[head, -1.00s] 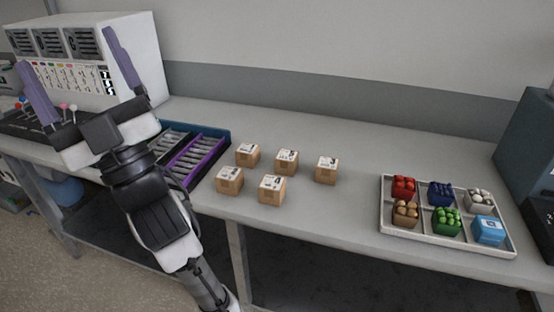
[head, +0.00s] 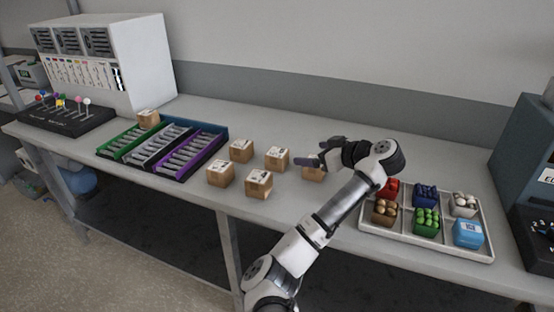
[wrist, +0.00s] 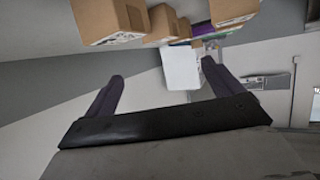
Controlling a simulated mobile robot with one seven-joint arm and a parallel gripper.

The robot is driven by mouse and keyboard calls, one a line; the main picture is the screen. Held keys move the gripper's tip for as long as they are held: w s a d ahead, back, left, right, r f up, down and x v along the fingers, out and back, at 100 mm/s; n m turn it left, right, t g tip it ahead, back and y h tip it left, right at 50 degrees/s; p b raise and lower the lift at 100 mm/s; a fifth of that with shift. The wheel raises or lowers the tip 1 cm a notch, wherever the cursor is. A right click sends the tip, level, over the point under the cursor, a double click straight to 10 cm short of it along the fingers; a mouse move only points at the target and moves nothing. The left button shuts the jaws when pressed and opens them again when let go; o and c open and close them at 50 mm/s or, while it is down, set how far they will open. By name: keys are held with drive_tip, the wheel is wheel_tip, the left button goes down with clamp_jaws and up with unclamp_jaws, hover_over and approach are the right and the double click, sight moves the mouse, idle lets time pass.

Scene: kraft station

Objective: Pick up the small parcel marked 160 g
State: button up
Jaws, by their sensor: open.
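Several small cardboard parcels with white labels stand on the bench in the head view: front left (head: 220,173), back left (head: 241,150), back middle (head: 277,158), front middle (head: 258,184) and right (head: 313,170). Another parcel (head: 148,118) sits at the back of the coloured trays. The weights on the labels are too small to read. My gripper (head: 328,150) is open and empty, close above the right parcel and partly covering it. In the wrist view the open fingers (wrist: 160,85) have nothing between them, and parcels (wrist: 105,20) show beyond them.
A row of green, grey and purple trays (head: 192,172) lies left of the parcels. A white cabinet (head: 145,65) and a black stand with coloured knobs (head: 65,122) are at far left.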

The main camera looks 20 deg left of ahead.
drive_tip(key=p, duration=0.2)
approach(279, 153)
drive_tip(key=shift+w+a+f, duration=0.2)
drive_tip(key=shift+w+a, duration=0.65)
drive_tip(key=shift+a, duration=0.35)
drive_tip(key=p+x, duration=0.3)
drive_tip(key=x, duration=0.2)
drive_tip(key=shift+s+a+f, duration=0.1)
drive_tip(key=shift+s+f, duration=0.05)
drive_tip(key=shift+f, duration=0.05)
drive_tip(key=shift+a+f, duration=0.2)
drive_tip(key=shift+f, duration=0.1)
drive_tip(key=c, duration=1.3)
